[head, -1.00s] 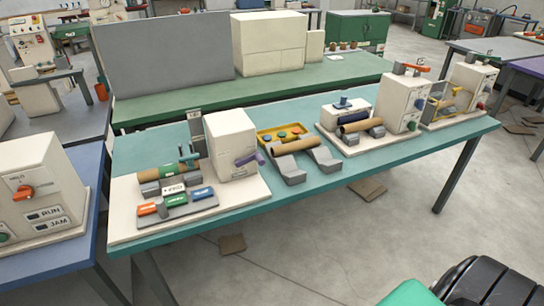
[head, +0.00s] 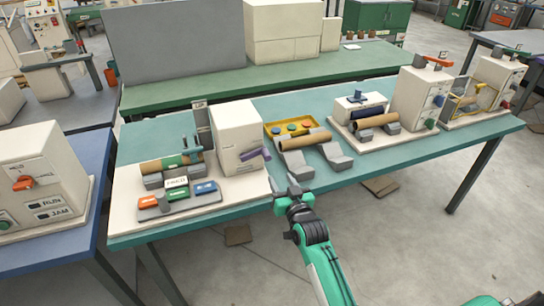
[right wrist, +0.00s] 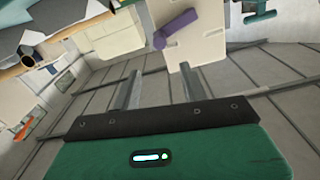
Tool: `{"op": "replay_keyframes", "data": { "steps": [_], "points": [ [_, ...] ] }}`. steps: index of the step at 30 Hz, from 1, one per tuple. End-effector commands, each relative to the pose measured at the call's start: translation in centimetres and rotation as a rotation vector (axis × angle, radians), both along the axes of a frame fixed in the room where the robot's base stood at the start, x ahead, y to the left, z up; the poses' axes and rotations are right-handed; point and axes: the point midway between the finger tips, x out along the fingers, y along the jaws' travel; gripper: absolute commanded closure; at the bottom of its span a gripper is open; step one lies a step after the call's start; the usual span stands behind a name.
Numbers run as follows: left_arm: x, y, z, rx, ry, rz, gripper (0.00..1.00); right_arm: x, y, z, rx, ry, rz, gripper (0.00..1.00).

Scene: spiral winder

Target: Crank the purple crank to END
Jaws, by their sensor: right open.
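The purple crank (head: 252,154) sticks out from the right side of the white winder box (head: 236,130) on the left part of the teal table. The crank also shows in the right wrist view (right wrist: 178,22), upside down and beyond my fingers. My right gripper (head: 288,184) is open and empty, in front of the table's front edge, below and to the right of the crank, apart from it. Its two fingers show in the right wrist view (right wrist: 160,85) with nothing between them. I cannot read an END mark. My left gripper is not in view.
Green, orange and blue labelled blocks (head: 178,195) lie in front of the winder's brown roll (head: 165,164). A cardboard tube (head: 303,141) on grey supports and a yellow tray (head: 282,131) stand right of the crank. More winder machines (head: 420,97) stand at the table's right.

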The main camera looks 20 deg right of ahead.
Motion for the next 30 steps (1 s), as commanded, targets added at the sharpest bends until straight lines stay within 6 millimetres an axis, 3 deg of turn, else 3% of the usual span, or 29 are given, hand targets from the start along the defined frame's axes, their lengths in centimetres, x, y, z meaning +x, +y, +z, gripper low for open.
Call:
{"op": "replay_keyframes", "data": {
  "steps": [6,18,30],
  "points": [
    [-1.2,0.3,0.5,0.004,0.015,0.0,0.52,3.8,0.1,0.2,0.0,0.001,0.0,0.56],
    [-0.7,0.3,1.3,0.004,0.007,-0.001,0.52,10.4,0.4,0.1,-0.002,0.002,0.0,0.56],
    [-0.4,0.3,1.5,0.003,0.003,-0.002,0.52,12.5,0.4,-0.1,-0.001,0.002,0.0,0.56]
  ]
}}
